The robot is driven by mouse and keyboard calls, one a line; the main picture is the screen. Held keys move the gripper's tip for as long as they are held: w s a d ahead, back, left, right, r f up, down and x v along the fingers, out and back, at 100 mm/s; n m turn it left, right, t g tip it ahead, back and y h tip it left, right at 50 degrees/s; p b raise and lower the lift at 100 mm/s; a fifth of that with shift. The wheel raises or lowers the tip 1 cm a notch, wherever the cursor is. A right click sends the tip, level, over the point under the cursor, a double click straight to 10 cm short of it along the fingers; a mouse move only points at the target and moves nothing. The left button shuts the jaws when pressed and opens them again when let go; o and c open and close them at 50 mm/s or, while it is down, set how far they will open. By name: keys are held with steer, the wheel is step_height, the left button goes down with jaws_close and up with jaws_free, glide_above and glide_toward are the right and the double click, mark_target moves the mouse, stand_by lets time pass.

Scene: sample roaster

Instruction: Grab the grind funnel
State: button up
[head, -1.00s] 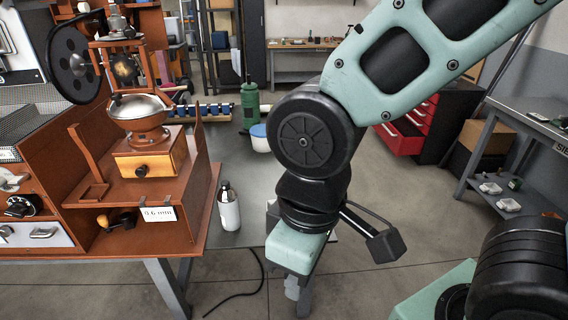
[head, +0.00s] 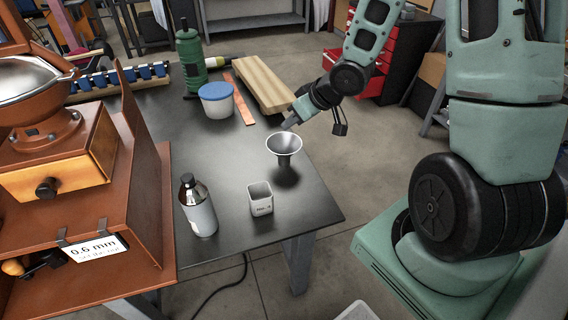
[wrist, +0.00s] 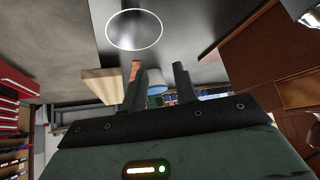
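The grind funnel (head: 284,146) is a silver metal cone, upright with its wide mouth up, at the right part of the dark table (head: 225,165). A dark shadow lies just below it on the table. In the wrist view its round mouth (wrist: 134,30) shows beyond my fingertips. My gripper (head: 288,124) is just behind the funnel's rim in the head view. In the wrist view my gripper (wrist: 158,80) has its two fingers apart with nothing held between them. The funnel is not between the fingers. Whether a fingertip touches the rim I cannot tell.
A small grey square cup (head: 261,200) and a white bottle (head: 198,208) stand in front of the funnel. A wooden board (head: 262,82), a blue-lidded tub (head: 217,102) and a green canister (head: 190,62) stand behind. The brown grinder stand (head: 90,200) is on the left.

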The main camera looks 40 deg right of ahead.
steer(key=s+d+f+m+t+y+b, duration=0.2)
steer(key=d+f, duration=0.4)
steer(key=d, duration=0.2)
steer(key=m+t+y+b, duration=0.2)
steer(key=t+b, duration=0.1)
steer(key=t, duration=0.1)
glide_toward(295, 137)
steer(key=x, duration=0.2)
steer(key=b+x, duration=0.1)
steer(key=x, duration=0.1)
steer(key=shift+a, duration=0.3)
steer(key=shift+d+b+x, duration=0.15)
steer(key=shift+b+x, duration=0.1)
steer(key=shift+x, duration=1.2)
steer(key=shift+d+b+x, duration=0.2)
steer(key=shift+b+x, duration=0.05)
steer(key=shift+x, duration=1.2)
steer(key=shift+w, duration=0.1)
jaws_close()
